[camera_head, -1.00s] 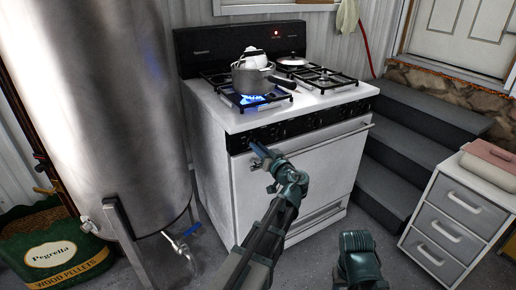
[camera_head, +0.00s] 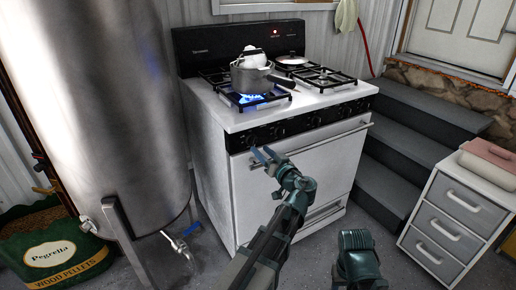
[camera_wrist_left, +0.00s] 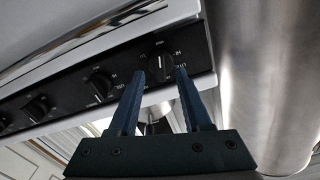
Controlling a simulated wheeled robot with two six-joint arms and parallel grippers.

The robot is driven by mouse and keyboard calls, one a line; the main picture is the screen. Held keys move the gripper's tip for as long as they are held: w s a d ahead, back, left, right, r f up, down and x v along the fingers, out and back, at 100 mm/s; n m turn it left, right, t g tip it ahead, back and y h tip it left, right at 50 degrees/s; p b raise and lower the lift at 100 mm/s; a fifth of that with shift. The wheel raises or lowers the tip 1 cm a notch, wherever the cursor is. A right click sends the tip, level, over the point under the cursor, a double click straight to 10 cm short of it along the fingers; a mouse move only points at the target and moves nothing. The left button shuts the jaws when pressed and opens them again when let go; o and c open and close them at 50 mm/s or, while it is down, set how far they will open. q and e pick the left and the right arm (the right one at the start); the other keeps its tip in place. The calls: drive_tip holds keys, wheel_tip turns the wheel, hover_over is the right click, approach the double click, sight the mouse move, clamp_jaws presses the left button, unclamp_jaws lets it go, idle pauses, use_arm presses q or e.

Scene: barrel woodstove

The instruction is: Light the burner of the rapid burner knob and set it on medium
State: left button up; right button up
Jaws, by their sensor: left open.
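The white stove (camera_head: 285,165) has a black front panel (camera_head: 305,122) with a row of dark knobs. A blue flame (camera_head: 250,98) burns at the front-left burner, under a metal pot (camera_head: 250,79). My left gripper (camera_head: 263,155) is open and empty, in front of and a little below the panel's left end. In the left wrist view my open fingers (camera_wrist_left: 161,78) point at the end knob (camera_wrist_left: 160,64), which shows between and just beyond their tips. They look clear of it. Another knob (camera_wrist_left: 100,86) sits beside it. The knob labels are too small to read.
A large steel tank (camera_head: 110,110) with a tap stands close on the stove's left. Grey steps (camera_head: 400,150) and a drawer unit (camera_head: 455,215) stand to the right. A pellet bag (camera_head: 55,255) is at lower left. The floor before the stove is partly clear.

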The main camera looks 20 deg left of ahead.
use_arm(q)
drive_tip(key=v, duration=1)
drive_tip(key=shift+s, duration=0.2)
drive_tip(key=shift+d, duration=0.1)
drive_tip(key=s+a+f+m+g+h, duration=0.15)
drive_tip(key=s+f+g+h, duration=0.3)
drive_tip(key=f, duration=0.45)
drive_tip(key=s+a+f+m+g+h, duration=0.1)
drive_tip(key=s+f+m+g+h, duration=0.3)
drive_tip(key=f, duration=0.6)
drive_tip(key=s+d+f+m+g+h, duration=0.1)
drive_tip(key=s+d+m+h, duration=0.15)
drive_tip(key=s+d, duration=0.45)
drive_tip(key=s+d+f+m+g+h, duration=0.2)
drive_tip(key=s+d+m, duration=0.15)
drive_tip(key=d, duration=0.65)
wheel_tip(320, 180, up, 27)
drive_tip(key=p, duration=2.7)
drive_tip(key=shift+s+r, duration=0.2)
drive_tip(key=shift+s, duration=0.2)
